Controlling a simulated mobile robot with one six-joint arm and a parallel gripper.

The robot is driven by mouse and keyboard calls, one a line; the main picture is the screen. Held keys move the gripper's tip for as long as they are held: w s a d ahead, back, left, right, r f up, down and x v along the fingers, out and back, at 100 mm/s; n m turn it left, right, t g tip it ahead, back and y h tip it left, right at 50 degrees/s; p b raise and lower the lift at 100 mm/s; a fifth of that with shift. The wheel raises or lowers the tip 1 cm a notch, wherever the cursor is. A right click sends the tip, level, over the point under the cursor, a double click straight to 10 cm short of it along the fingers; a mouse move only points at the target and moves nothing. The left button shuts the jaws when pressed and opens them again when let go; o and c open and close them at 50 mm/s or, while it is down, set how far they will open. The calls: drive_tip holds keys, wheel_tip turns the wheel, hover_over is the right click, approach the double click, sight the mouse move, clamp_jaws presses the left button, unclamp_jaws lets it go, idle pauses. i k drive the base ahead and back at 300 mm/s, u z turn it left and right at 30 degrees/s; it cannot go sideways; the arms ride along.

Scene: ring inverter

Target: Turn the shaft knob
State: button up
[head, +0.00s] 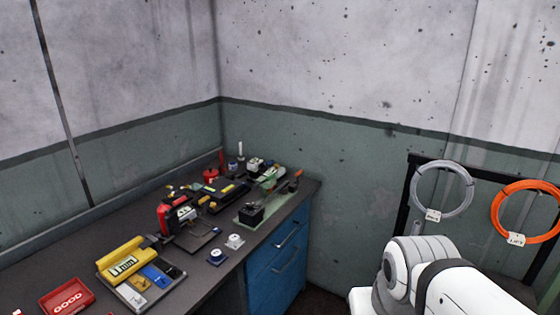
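I cannot tell for sure which part is the shaft knob. Two small round knob-like pieces sit near the front edge of the workbench (205,285): a white one (234,241) and a dark blue and white one (216,257). A red and black device (168,216) stands upright behind them. A green plate (276,208) with a small black block (251,214) lies to the right of it. My gripper is not in view. Only white links of my arm show at the lower right, apart from the bench.
A grey tray (129,296) holds yellow and blue tools. A red box (67,300) lies at the lower left. Blue drawers (278,262) are under the bench's right end. Grey (442,165) and orange (528,185) cable coils hang at the right. Walls close the corner behind.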

sight(250, 205)
drive_tip(key=u, duration=0.05)
drive_tip(key=i, duration=1.4)
drive_tip(key=u, duration=0.35)
drive_tip(key=k, duration=0.55)
drive_tip(key=u, duration=0.5)
drive_tip(key=i, duration=0.9)
drive_tip(key=z, duration=0.15)
